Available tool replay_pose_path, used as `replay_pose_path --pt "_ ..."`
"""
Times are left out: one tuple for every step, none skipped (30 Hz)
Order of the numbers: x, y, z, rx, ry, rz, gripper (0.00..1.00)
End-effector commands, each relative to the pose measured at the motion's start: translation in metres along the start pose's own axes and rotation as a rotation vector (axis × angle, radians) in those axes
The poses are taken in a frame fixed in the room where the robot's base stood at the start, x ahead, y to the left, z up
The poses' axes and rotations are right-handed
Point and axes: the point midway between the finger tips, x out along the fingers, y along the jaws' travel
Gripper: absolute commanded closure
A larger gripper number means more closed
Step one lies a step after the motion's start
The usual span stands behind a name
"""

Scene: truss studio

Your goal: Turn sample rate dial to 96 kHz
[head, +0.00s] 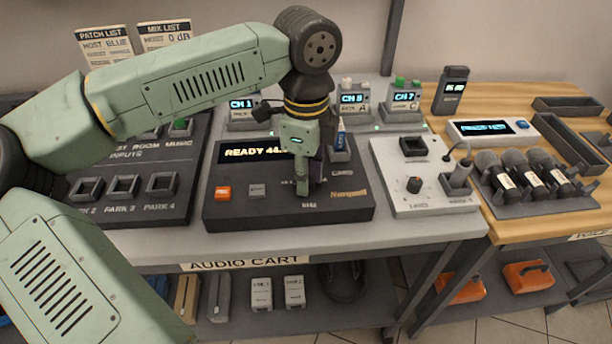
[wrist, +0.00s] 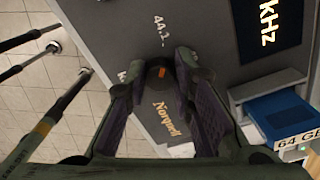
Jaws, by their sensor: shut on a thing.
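The dark recorder (head: 230,208) lies on the audio cart, its screen (head: 240,152) reading "READY 44" before my gripper hides the rest. My gripper (head: 305,188) points down over the recorder's right half and hides the dial in the head view. In the wrist view, the round black dial (wrist: 153,84) with an orange mark sits between the fingertips, and my gripper (wrist: 157,74) is shut on it. A "44.1" label (wrist: 159,31) is printed beside the dial. Another label is mostly hidden behind a finger. The screen's "kHz" (wrist: 268,22) also shows.
A blue "64 GB" card (wrist: 278,115) sits in a slot near the screen. An orange button (head: 223,193) and a grey button (head: 257,191) are left of my gripper. A light box with a knob (head: 414,185) stands to the right; a dark button panel (head: 150,205) stands left.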

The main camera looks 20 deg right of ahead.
Motion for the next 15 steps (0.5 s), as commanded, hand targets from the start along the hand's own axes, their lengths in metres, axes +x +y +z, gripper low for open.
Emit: replay_pose_path --pt "0.0029 -0.0003 0.0004 0.026 -0.001 -0.001 1.0" --pt "0.0031 -0.0005 0.0004 0.046 -0.001 -0.001 1.0" --pt "0.0033 -0.0007 0.0006 0.075 -0.002 -0.002 1.0" --pt "0.0034 -0.0008 0.0007 0.099 -0.003 -0.002 1.0" --pt "0.0035 -0.0008 0.0005 0.125 -0.002 -0.002 1.0" --pt "0.0036 -0.0008 0.0004 0.159 -0.002 -0.002 1.0" --pt "0.0036 -0.0009 0.0004 0.187 -0.002 -0.002 1.0" --pt "0.0035 -0.001 0.0005 0.215 -0.003 -0.002 1.0" --pt "0.0033 -0.0011 0.0005 0.252 -0.003 -0.002 1.0" --pt "0.0032 -0.0012 0.0004 0.281 -0.002 -0.002 1.0" --pt "0.0032 -0.0012 0.0004 0.309 -0.001 -0.002 1.0" --pt "0.003 -0.0013 0.0005 0.348 -0.001 -0.002 1.0" --pt "0.0029 -0.0014 0.0005 0.376 -0.002 -0.002 1.0" --pt "0.0027 -0.0015 0.0005 0.405 -0.002 -0.002 1.0" --pt "0.0026 -0.0015 0.0004 0.444 -0.002 -0.001 1.0"
